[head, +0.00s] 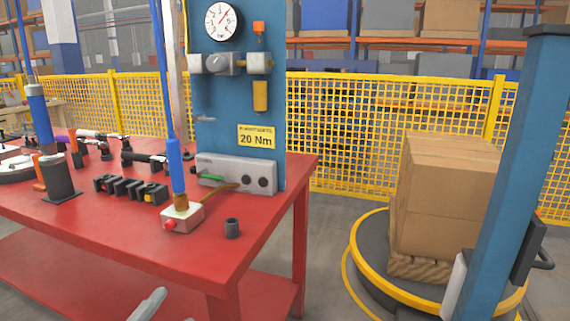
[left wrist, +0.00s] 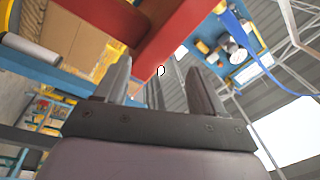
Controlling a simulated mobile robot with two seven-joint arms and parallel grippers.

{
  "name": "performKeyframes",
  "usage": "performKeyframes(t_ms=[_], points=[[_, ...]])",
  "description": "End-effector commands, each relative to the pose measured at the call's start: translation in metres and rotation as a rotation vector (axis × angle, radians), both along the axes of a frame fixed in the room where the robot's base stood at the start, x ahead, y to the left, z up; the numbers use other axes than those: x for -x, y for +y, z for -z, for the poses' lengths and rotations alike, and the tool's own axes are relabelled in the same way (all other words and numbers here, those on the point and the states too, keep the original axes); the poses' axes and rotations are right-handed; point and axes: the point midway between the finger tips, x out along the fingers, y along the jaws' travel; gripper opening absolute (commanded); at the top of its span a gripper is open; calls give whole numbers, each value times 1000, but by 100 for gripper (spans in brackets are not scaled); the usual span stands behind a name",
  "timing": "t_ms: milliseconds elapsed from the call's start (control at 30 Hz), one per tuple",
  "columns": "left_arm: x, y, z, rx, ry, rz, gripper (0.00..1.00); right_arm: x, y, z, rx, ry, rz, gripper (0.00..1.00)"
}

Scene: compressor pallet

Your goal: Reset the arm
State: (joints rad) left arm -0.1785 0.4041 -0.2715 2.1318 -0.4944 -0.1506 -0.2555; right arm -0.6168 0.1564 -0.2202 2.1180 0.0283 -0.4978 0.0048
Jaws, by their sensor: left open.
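My left gripper (left wrist: 160,78) shows in the left wrist view with its two grey fingers apart and nothing held between them. The view is tilted, with a red beam or table edge beyond the fingertips. In the head view, grey finger-like tips (head: 148,305) poke in at the bottom edge, in front of the red table; they look like part of my gripper. The rest of that arm is out of the picture. My right gripper is in neither view.
The red table (head: 120,240) carries a grey box with a red button (head: 182,216), a small dark cylinder (head: 232,228), a black slotted holder (head: 130,188) and several tools. A blue gauge panel (head: 225,100) stands behind. Cartons (head: 447,200) stand on a yellow-rimmed turntable (head: 370,265) beside a blue column (head: 510,180).

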Motion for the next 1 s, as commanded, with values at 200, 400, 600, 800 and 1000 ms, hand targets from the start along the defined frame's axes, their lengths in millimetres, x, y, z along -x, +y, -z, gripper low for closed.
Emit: performKeyframes(t_ms=[200,400,600,800,1000], points=[[59,2,127,494,555,-138,69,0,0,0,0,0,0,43],[133,-13,207,845,951,-283,69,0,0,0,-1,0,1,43],[138,-9,171,862,971,-304,69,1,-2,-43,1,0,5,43],[142,-2,136,855,970,-323,69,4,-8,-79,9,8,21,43],[147,6,98,849,970,-345,69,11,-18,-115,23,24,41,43]])
